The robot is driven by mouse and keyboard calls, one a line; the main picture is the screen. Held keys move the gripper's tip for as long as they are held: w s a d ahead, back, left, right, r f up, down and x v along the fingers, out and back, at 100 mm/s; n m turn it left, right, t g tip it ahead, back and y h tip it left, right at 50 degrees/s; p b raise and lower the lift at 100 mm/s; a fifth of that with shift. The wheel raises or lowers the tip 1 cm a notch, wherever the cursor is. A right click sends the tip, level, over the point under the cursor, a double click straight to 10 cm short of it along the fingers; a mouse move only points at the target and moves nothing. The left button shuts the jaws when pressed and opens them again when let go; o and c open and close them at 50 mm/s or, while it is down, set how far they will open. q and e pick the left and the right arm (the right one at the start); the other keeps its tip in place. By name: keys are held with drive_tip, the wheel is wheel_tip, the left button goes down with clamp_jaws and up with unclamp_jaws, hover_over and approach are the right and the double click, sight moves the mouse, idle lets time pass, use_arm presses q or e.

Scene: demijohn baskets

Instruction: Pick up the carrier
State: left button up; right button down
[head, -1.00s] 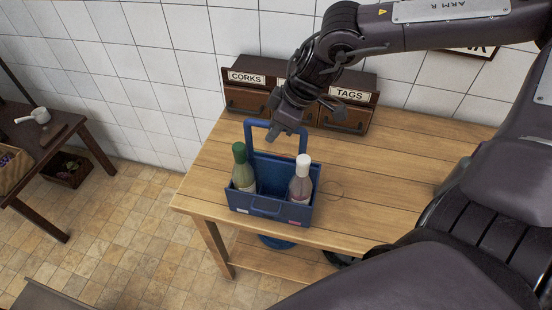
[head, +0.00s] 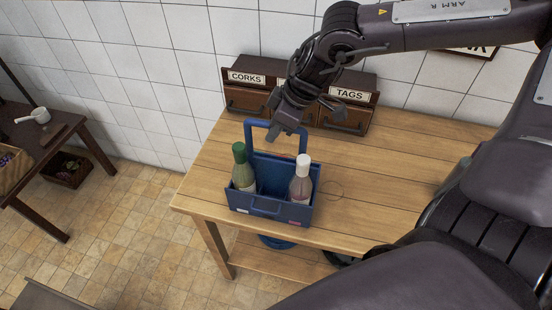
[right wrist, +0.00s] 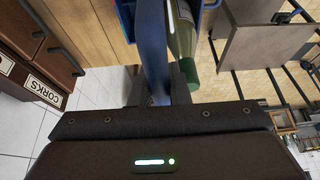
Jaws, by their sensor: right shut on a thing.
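The blue carrier (head: 266,205) stands on the wooden table near its front left edge, with its tall handle upright. It holds a green-capped bottle (head: 243,170) at its left and a white-capped bottle (head: 301,180) at its right. My right gripper (head: 288,128) is at the top of the handle, shut on it. In the right wrist view the blue handle (right wrist: 153,60) runs into the jaws, with the green-capped bottle (right wrist: 184,40) beside it; the fingertips are mostly hidden. My left gripper is not in view.
A wooden drawer unit (head: 245,98) labelled CORKS and TAGS stands at the back of the table (head: 390,170), close behind my right gripper. The table right of the carrier is clear. A dark side table (head: 45,140) with a white dipper stands at the left.

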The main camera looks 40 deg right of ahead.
drive_tip(key=shift+w+r, duration=0.15)
drive_tip(key=shift+w, duration=0.05)
drive_tip(key=shift+r, duration=0.1)
